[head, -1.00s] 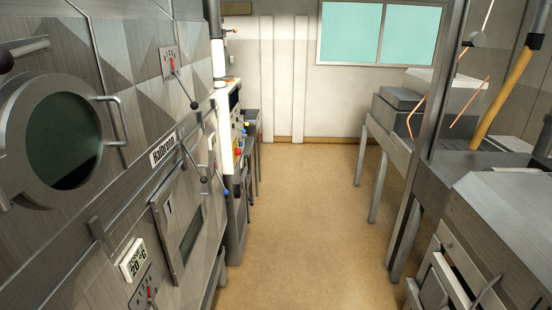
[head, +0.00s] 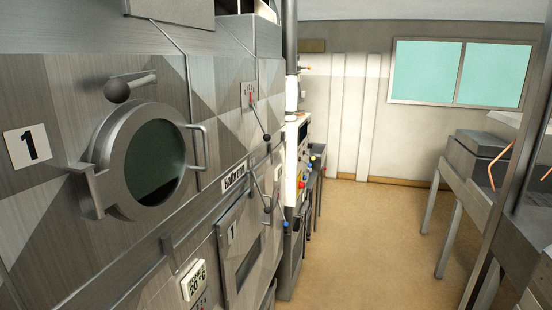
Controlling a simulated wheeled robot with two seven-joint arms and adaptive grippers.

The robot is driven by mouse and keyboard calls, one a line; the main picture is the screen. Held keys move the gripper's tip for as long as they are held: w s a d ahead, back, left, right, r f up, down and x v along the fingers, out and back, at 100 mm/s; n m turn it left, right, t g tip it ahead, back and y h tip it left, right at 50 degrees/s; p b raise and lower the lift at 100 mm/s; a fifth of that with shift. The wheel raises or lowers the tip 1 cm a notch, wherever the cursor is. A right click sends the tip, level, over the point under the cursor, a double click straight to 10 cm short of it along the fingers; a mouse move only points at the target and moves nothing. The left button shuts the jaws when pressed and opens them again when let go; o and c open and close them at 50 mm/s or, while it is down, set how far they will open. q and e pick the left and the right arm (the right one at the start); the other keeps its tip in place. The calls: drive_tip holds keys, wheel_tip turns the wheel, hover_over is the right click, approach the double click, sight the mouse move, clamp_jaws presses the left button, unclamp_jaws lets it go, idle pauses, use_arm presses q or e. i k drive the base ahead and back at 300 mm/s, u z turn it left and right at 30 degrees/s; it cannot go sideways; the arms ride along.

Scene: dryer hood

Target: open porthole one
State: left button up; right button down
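Porthole one (head: 150,162) is a round window of dark glass in a thick grey metal ring, on the steel front of the machine at the left of the head view. It looks shut. A plate with the number 1 (head: 27,146) is to its left. A hinge block (head: 92,190) joins the ring at its left side. A bar handle (head: 200,146) stands out at its right side. Neither of my grippers is in view.
Below right is a rectangular hatch (head: 240,255), also marked 1, next to a small temperature display (head: 193,281). Several ball-ended levers (head: 266,138) stick out of the machine front. Steel tables (head: 475,180) stand at the right. The tan floor (head: 370,240) between is clear.

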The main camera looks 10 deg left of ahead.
sight(145, 154)
drive_tip(key=u, duration=0.55)
drive_tip(key=i, duration=0.7)
drive_tip(key=u, duration=0.55)
